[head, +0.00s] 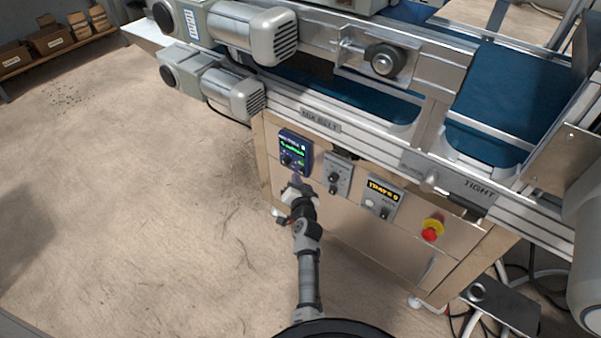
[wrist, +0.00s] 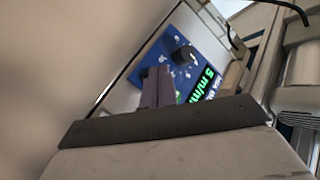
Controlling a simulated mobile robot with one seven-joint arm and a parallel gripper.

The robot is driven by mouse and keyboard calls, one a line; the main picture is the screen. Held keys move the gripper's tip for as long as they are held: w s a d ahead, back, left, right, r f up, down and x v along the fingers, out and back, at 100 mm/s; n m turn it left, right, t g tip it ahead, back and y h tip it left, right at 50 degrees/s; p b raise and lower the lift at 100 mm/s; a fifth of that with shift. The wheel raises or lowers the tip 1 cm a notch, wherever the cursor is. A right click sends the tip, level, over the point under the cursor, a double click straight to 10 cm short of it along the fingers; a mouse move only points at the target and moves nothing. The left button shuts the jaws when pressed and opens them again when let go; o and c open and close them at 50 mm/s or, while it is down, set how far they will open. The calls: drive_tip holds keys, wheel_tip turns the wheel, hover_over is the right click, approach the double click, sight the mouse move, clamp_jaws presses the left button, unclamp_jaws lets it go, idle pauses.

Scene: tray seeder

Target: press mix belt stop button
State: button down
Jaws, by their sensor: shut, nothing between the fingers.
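The blue control box (head: 295,143) sits on the front panel of the machine, below the MIX BELT label (head: 320,121). It has a green lit display and a dark knob. In the wrist view the blue box (wrist: 163,50) shows tilted, with the black knob (wrist: 185,55) and the green display (wrist: 203,85) reading in m/min. My gripper (head: 296,180) is shut and empty, just below and in front of the box. In the wrist view its fingers (wrist: 157,86) cover the lower part of the box. I cannot make out the stop button; contact cannot be told.
To the right on the same panel are a grey knob box (head: 338,175), a TRAYS box (head: 381,198) and a red emergency button on yellow (head: 432,230). Motors (head: 232,94) and the blue belt (head: 345,94) are above. The floor at left is clear.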

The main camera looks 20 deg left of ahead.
drive_tip(key=shift+w, duration=0.15)
idle(0.4)
drive_tip(key=shift+w+d+b, duration=0.15)
drive_tip(key=shift+w+b, duration=0.1)
drive_tip(key=shift+b, duration=0.15)
idle(0.5)
drive_tip(key=shift+s, duration=0.45)
drive_tip(key=shift+p, duration=0.3)
drive_tip(key=s+a+p, duration=0.2)
drive_tip(key=s+p, duration=0.2)
drive_tip(key=s, duration=0.1)
drive_tip(key=shift+s+a, duration=0.2)
drive_tip(key=shift+s, duration=0.1)
